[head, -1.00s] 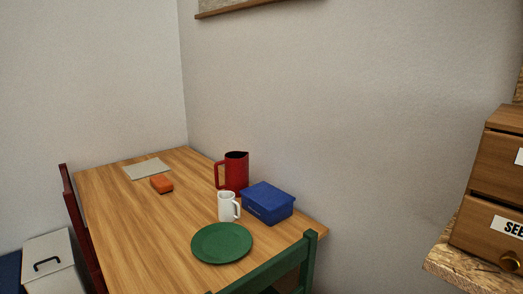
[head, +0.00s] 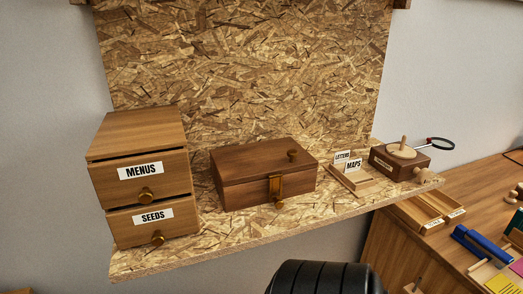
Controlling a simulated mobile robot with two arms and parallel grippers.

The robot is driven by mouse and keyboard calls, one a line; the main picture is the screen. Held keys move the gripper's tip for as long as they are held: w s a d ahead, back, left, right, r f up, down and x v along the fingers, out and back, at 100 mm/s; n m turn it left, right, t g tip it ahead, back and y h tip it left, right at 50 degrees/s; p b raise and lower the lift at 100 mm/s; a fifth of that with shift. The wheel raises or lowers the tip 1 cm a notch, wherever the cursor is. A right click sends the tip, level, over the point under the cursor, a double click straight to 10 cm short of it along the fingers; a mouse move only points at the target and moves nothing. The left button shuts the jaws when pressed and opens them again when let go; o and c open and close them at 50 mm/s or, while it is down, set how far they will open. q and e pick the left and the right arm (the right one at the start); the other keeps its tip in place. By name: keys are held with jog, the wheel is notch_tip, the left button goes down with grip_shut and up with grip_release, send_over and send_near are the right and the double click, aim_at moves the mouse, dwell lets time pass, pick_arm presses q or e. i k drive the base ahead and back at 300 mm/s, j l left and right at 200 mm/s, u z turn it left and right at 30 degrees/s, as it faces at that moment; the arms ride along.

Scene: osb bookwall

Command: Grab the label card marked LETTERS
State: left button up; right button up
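The label card marked LETTERS (head: 342,156) is a small white card with dark print in the head view. It stands upright at the back left of a small wooden holder (head: 365,186) on the OSB shelf. A second white card marked MAPS (head: 353,165) stands just in front and to the right, close to the lower part of the LETTERS card. Neither of my grippers is in view. A black rounded part of my own body shows at the bottom edge.
The OSB shelf (head: 225,237) also carries a drawer unit (head: 134,136) marked MENUS and SEEDS, a dark wooden chest (head: 237,192) with a brass clasp, and a wooden box (head: 380,161) with a round knob. A desk (head: 472,190) with trays is at right.

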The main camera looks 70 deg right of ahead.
aim_at(341, 157)
jog(key=z, duration=2.75)
jog(key=k+j, duration=0.1)
jog(key=j, duration=0.2)
jog(key=k+j+z, duration=0.15)
jog(key=j, duration=0.2)
jog(key=i, duration=0.05)
